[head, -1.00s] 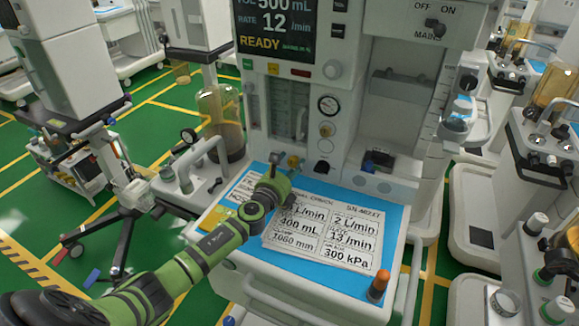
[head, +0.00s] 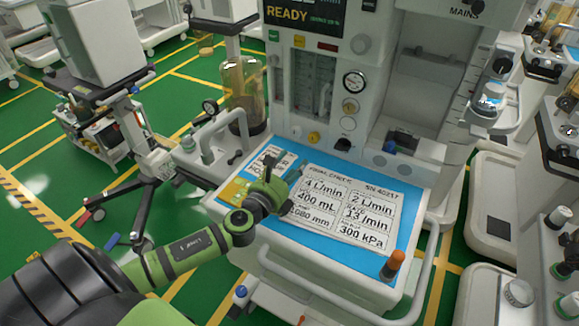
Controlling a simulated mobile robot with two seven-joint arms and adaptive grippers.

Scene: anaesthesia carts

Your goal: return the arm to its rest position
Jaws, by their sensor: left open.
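My left arm is green and black and comes in from the lower left in the head view. Its gripper (head: 283,172) is over the left part of the cart's blue worktop (head: 405,192). The gripper is open, and I see nothing between its fingers. It hides part of a yellow label and the left edge of a printed card (head: 345,208) on the worktop. Whether it touches the worktop, I cannot tell. My right gripper is not in view.
The anaesthesia cart (head: 420,90) stands behind the worktop with gauges and knobs. An orange-capped cylinder (head: 392,265) stands at the worktop's front right corner. A white handle rail (head: 330,297) runs along the front. Green floor (head: 60,185) shows at the left. More carts stand at the right.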

